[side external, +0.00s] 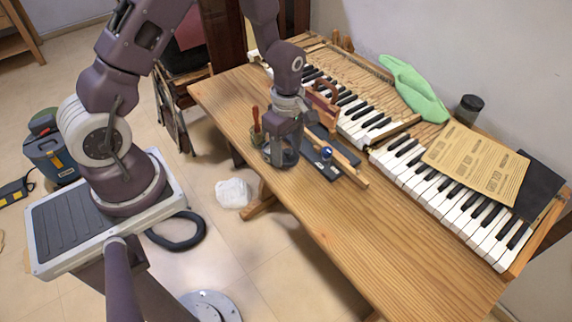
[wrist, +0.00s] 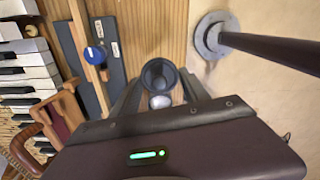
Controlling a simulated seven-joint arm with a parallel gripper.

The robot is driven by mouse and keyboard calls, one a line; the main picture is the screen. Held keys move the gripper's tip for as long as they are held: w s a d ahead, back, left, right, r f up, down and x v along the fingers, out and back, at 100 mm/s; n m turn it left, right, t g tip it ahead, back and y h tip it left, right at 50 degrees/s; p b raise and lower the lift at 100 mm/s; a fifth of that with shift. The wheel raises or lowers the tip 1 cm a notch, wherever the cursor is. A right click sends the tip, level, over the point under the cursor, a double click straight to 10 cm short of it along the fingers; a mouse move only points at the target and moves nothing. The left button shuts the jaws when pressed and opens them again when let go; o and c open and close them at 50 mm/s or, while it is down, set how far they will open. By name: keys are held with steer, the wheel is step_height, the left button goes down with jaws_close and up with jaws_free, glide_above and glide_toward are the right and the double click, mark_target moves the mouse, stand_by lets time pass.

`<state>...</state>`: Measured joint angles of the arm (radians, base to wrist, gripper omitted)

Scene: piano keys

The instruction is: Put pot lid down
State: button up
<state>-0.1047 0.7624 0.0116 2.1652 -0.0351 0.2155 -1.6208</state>
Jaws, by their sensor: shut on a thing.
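My gripper (side external: 282,154) is low over the front edge of the wooden table, pointing down. In the wrist view its two dark fingers (wrist: 160,88) reach in from both sides and are shut on a pale, silvery rounded piece (wrist: 160,102), which seems to be the pot lid or its knob. Just beyond it is a dark round pot-like rim (wrist: 158,73) with a greyer inside. The fingers hide much of both in the side view. I cannot tell whether the lid touches the pot or the table.
A dark board with a blue knob (side external: 326,153) and a wooden strip (side external: 345,163) lie right of my gripper. A wooden-handled tool (side external: 323,98) stands behind. Piano keys (side external: 440,187) run along the back. The table's right front (side external: 400,255) is clear.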

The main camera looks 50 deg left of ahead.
mark_target(287, 174)
step_height(287, 174, down, 6)
steer(key=shift+f, duration=0.1)
steer(key=o, duration=1.3)
step_height(287, 174, up, 12)
steer(key=shift+r, duration=0.15)
steer(key=s+d+r+m+t, duration=0.25)
steer(key=r+m, duration=0.35)
steer(key=r, duration=0.6)
steer(key=s+r+m+t, duration=0.1)
steer(key=s+r+m, duration=0.2)
steer(key=s+m, duration=0.1)
steer(key=s+d+r+m+t, duration=0.1)
steer(key=s+r+m, duration=0.2)
steer(key=s+m, duration=0.2)
steer(key=s+r+m+t, duration=0.1)
steer(key=s+r+m, duration=0.3)
steer(key=s, duration=0.3)
steer(key=shift+s+d+r+m, duration=0.1)
steer(key=shift+s+d+m, duration=0.1)
steer(key=shift+m, duration=0.4)
